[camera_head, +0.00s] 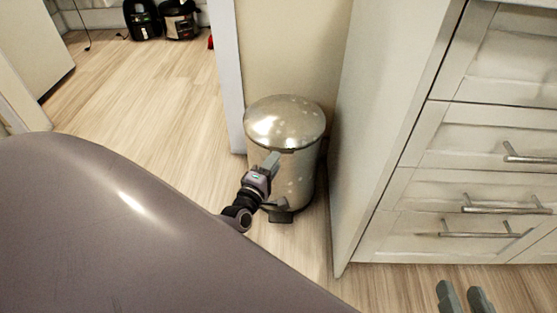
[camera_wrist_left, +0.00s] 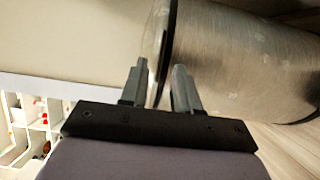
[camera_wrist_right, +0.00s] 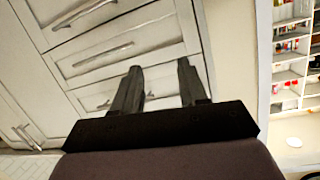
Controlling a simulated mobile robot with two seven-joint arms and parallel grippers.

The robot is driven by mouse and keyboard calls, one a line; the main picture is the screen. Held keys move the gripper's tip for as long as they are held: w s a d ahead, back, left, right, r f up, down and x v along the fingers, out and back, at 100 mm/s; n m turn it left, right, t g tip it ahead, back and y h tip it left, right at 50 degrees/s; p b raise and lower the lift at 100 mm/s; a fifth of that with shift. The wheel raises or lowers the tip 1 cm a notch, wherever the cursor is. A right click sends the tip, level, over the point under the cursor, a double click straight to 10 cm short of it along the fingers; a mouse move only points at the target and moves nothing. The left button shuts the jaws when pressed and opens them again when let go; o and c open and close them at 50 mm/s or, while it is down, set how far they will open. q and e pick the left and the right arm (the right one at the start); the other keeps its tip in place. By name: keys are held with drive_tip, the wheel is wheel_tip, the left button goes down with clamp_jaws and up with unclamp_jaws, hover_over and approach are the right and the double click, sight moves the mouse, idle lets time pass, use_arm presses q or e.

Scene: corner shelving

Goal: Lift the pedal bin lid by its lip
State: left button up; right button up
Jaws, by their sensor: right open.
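The pedal bin (camera_head: 295,185) is a shiny metal cylinder with a domed lid (camera_head: 285,120), standing upright on the floor. The lid looks closed. A dark pedal (camera_head: 281,215) shows at its foot. My left gripper (camera_head: 273,158) is at the bin's front, just under the lid's rim. In the left wrist view, the fingers of my left gripper (camera_wrist_left: 160,75) stand apart on either side of the rim of the lid (camera_wrist_left: 158,30); whether they press on it I cannot tell. My right gripper (camera_head: 466,292) is open and empty, low at the right; it also shows in the right wrist view (camera_wrist_right: 162,80).
A white drawer cabinet (camera_head: 400,150) with bar handles stands close to the bin's right. A wall and white post (camera_head: 227,60) are behind and left of it. Dark appliances (camera_head: 160,20) stand far back. The wooden floor (camera_head: 140,110) left of the bin is clear.

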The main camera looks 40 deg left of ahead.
use_arm(q)
drive_tip(key=shift+w+a+b, duration=0.15)
drive_tip(key=shift+w+b, duration=0.1)
drive_tip(key=shift+w, duration=0.6)
drive_tip(key=shift+w+a+b, duration=0.1)
drive_tip(key=shift+w+b, duration=0.1)
drive_tip(key=shift+w, duration=0.6)
clamp_jaws()
